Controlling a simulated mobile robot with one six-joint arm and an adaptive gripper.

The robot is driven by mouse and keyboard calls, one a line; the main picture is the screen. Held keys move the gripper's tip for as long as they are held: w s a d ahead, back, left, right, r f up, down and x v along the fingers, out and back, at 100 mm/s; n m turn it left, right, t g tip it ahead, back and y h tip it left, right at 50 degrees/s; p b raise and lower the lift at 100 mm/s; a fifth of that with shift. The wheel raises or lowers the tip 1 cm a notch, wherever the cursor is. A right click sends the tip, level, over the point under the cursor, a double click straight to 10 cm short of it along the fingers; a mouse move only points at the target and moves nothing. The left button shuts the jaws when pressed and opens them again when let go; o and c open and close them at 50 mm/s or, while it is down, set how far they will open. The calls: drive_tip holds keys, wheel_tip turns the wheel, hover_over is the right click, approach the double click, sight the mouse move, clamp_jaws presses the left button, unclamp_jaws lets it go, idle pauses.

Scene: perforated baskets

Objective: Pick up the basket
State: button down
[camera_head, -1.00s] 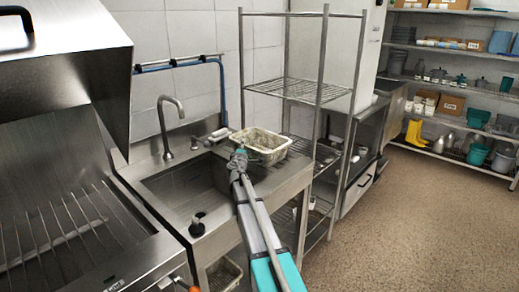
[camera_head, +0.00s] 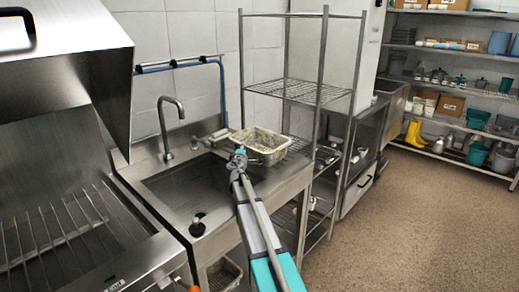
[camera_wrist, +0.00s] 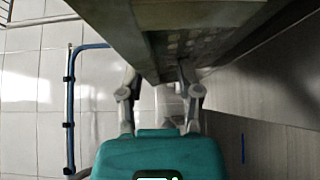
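The basket (camera_head: 262,157) is a pale, grimy, perforated rectangular tub. It sits at the right end of the sink counter, beside the wire rack. My gripper (camera_head: 239,155) is at the basket's near left side in the head view; its fingers are too small there to read. In the wrist view, my gripper (camera_wrist: 157,80) has its two fingers spread apart, with the lower edge of the basket (camera_wrist: 165,35) between and just beyond the tips. Contact between the fingers and the basket cannot be made out. The basket's far side is hidden in the wrist view.
A sink basin (camera_head: 185,190) with a faucet (camera_head: 165,125) lies left of the basket. A metal wire rack (camera_head: 318,100) stands close on its right. Another basket (camera_head: 224,274) is under the counter. A grill (camera_head: 70,235) is at left. Open floor (camera_head: 420,220) lies at right.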

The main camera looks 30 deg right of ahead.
drive_tip(key=shift+s+d, duration=0.1)
idle(0.5)
drive_tip(key=shift+r, duration=0.2)
drive_tip(key=shift+w+r+p, duration=0.25)
drive_tip(key=shift+r+p, duration=0.35)
drive_tip(key=shift+p, duration=0.45)
drive_tip(key=s+a+r+p, duration=0.1)
drive_tip(key=s+r+p, duration=1)
drive_tip(key=s, duration=0.3)
drive_tip(key=shift+a, duration=0.2)
drive_tip(key=shift+s, duration=0.15)
